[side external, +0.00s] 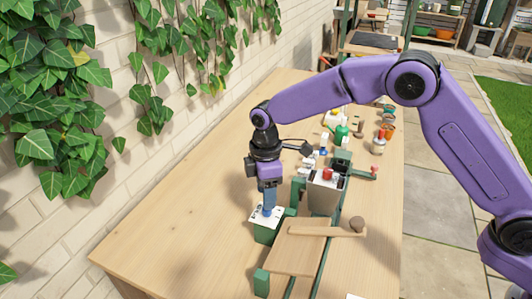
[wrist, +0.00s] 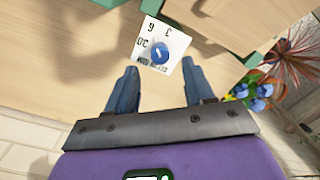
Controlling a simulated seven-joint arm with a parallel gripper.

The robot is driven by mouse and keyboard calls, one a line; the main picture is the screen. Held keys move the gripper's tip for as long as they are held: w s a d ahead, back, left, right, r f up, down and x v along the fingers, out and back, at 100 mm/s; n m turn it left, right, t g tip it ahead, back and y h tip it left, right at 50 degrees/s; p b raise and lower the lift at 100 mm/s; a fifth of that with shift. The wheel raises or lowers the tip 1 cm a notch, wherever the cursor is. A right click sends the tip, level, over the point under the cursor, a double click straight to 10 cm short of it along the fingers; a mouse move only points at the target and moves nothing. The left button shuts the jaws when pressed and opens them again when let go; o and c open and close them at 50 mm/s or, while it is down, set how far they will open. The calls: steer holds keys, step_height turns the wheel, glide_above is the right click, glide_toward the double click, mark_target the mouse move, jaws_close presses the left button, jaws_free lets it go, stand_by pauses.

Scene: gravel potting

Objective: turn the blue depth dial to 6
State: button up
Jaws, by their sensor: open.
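The blue depth dial (wrist: 159,52) sits on a white panel (wrist: 178,66) with dark printed numbers around it. A pale mark shows on the dial, but I cannot tell for sure which number it points at. In the side view the white panel (side external: 257,213) tops a green box (side external: 264,233) on the bench. My gripper (side external: 267,206) points down just above this panel. In the wrist view my gripper (wrist: 161,72) is open, with one blue finger on each side and the dial between and beyond the tips. I cannot tell whether the fingers touch the dial.
Right of the box stands a grey and green machine (side external: 325,190) with a wooden board (side external: 297,250) and a wooden lever (side external: 335,231) near it. Bottles and pots (side external: 380,140) stand farther back. The bench (side external: 180,220) is clear on the left, beside an ivy-covered wall (side external: 120,120).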

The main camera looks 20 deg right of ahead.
step_height(320, 180, up, 13)
steer(key=shift+w+r, duration=0.15)
steer(key=shift+w, duration=0.05)
steer(key=shift+d, duration=0.1)
stand_by(0.5)
steer(key=s+d+f+m, duration=0.1)
steer(key=s+d, duration=1.2)
steer(key=s, duration=0.4)
steer(key=s+d+f+m, duration=0.2)
steer(key=s+d, duration=1.1)
steer(key=s, duration=0.4)
steer(key=shift+d+f+m+t, duration=0.2)
steer(key=shift+f+m+t, duration=0.05)
steer(key=shift+m+t, duration=0.05)
steer(key=shift+w, duration=0.1)
steer(key=shift+c, duration=0.2)
